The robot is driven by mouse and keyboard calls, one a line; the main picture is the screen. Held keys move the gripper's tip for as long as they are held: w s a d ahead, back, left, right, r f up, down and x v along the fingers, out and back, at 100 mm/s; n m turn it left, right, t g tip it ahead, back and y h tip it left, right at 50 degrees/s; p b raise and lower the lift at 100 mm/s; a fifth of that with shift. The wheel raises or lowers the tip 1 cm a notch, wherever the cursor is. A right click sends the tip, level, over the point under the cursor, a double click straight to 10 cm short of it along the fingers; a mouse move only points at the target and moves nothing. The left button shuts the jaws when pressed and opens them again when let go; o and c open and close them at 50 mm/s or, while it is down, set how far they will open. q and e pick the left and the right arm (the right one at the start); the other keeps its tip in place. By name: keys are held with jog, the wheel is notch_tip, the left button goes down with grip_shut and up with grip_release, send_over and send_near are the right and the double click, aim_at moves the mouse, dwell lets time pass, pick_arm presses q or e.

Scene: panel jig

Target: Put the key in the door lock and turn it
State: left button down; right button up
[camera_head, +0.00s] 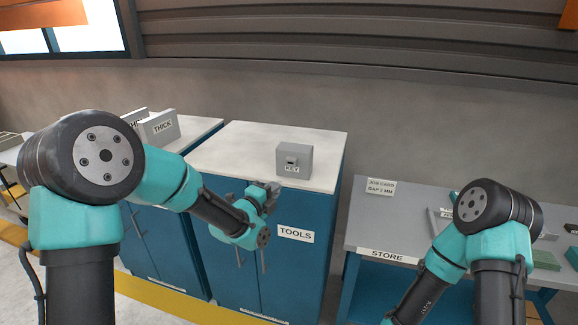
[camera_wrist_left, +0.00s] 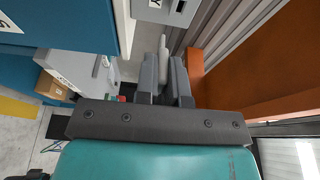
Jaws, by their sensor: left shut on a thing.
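My left gripper (camera_head: 265,191) is at the front edge of the tools cabinet (camera_head: 225,160), below and left of the grey block labelled KEY (camera_head: 305,158). In the left wrist view, its fingers are shut on a light grey, slim piece (camera_wrist_left: 162,48), which looks like the key; its shape is not clear. The piece points toward the grey block (camera_wrist_left: 182,14), apart from it. The cabinet's blue doors (camera_head: 285,265) carry two upright handles. I cannot make out the door lock; my left arm hides part of the front. My right gripper is out of view.
A second blue cabinet with grey THICK blocks (camera_head: 160,127) stands to the left. A grey table labelled STORE (camera_head: 370,225) with a job card (camera_head: 381,187) stands to the right. The cabinet's white top is clear around the KEY block.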

pick_arm(q)
jog(key=a+f, duration=0.4)
jog(key=f, duration=0.3)
jog(key=a+f, duration=0.5)
jog(key=f, duration=0.3)
jog(key=shift+s, duration=0.35)
jog(key=shift+w, duration=0.15)
jog(key=shift+w+d, duration=0.25)
jog(key=shift+w, duration=0.65)
jog(key=shift+w+d, duration=0.2)
jog(key=shift+w, duration=0.7)
jog(key=shift+w+d, duration=0.25)
jog(key=shift+w, duration=0.65)
jog(key=shift+w+d, duration=0.2)
jog(key=shift+w, duration=0.6)
jog(key=shift+w+d, duration=0.15)
jog(key=shift+w, duration=0.65)
jog(key=c, duration=1.1)
grip_release()
jog(key=shift+c, duration=0.2)
jog(key=v, duration=1.7)
jog(key=shift+s+a, duration=0.15)
jog(key=shift+s, duration=0.05)
